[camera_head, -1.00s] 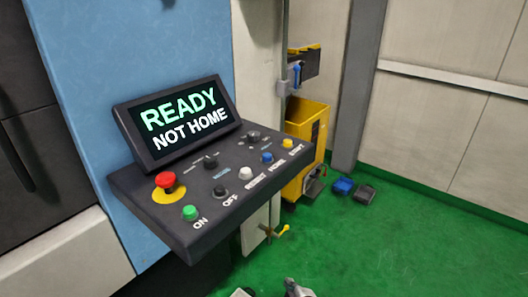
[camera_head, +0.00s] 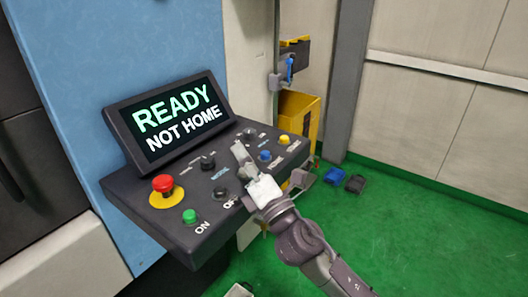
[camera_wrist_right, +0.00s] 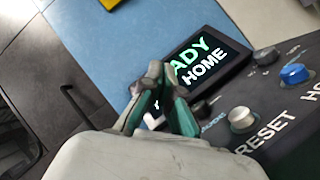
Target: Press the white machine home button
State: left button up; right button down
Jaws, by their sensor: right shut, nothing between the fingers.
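The control panel (camera_head: 165,215) carries a blue button (camera_head: 264,155); in the right wrist view this blue button (camera_wrist_right: 294,74) has a partly cut-off label starting "HO". The screen (camera_head: 178,118) reads READY, NOT HOME.
A red emergency knob (camera_head: 163,184), a green ON button (camera_head: 189,216), a black OFF knob (camera_head: 220,192) and a yellow button (camera_head: 284,140) are on the panel. A small pale part at the bottom edge may be my left gripper. Green floor (camera_head: 420,230) is open at right.

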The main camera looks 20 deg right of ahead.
jog(key=a+r+n+g+y, duration=0.5)
jog(key=a+n+y, duration=0.3)
jog(key=n, duration=0.6)
jog(key=n+g+h, duration=0.8)
jog(key=n+h, duration=0.5)
jog(key=n, duration=1.1)
send_over(267, 153)
jog(key=f, duration=0.1)
jog(key=shift+f, duration=0.15)
notch_tip(267, 153, down, 9)
jog(key=b, duration=0.6)
jog(key=shift+r, duration=0.2)
